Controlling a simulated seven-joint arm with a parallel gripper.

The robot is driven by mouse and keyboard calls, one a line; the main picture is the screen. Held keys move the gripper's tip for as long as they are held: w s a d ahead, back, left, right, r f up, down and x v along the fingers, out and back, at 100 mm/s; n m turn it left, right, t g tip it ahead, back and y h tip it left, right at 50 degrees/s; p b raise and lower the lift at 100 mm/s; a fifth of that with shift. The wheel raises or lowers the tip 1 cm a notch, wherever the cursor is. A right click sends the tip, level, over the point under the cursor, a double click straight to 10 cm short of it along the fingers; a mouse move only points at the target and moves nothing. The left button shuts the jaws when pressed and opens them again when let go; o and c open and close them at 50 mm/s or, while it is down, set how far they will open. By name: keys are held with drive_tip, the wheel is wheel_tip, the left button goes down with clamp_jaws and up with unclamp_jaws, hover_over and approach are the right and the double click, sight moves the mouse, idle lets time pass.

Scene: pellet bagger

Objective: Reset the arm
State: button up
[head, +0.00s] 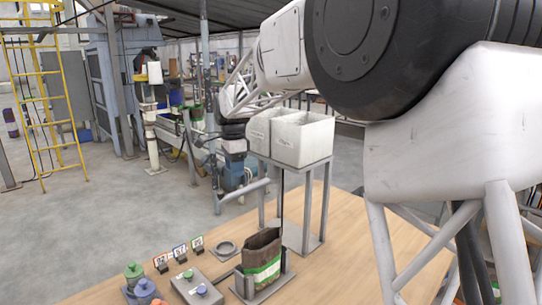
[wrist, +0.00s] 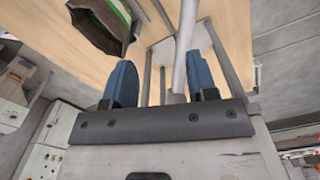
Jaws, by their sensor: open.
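My gripper (wrist: 161,80) shows in the wrist view with two blue fingers spread wide apart. A pale grey rod passes between the fingers in that view, nearer the right one; I cannot tell how far from them it is. No object is clearly held. In the head view, my arm reaches from the right across the upper middle, and its far end is hard to separate from the machinery behind. A brown bag (head: 262,257) with a green and white band stands open on the table; it also shows at the top left of the wrist view (wrist: 103,22).
Two white bins (head: 304,139) stand on a grey metal stand (head: 325,200). A yellow ladder (head: 48,110) stands at left.

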drive_tip(key=s+d+r+n+t, duration=0.1)
drive_tip(key=s+d+n, duration=0.2)
drive_tip(key=s+d, duration=0.75)
drive_tip(key=s+d+r+n, duration=0.2)
drive_tip(key=s+d+n, duration=0.1)
drive_tip(key=s+d, duration=0.8)
drive_tip(key=s+d+f+n, duration=0.2)
drive_tip(key=s+d+f, duration=0.1)
drive_tip(key=s, duration=0.5)
drive_tip(key=s+d+f+n+t, duration=0.1)
drive_tip(key=s+d+f+n, duration=0.1)
drive_tip(key=s, duration=0.7)
drive_tip(key=s+d+f+n, duration=0.2)
drive_tip(key=s+d+f, duration=0.2)
drive_tip(key=s, duration=0.4)
drive_tip(key=shift+s+d+f+n+t, duration=0.15)
drive_tip(key=shift+s+f+n+t, duration=0.15)
drive_tip(key=shift+f+n, duration=0.1)
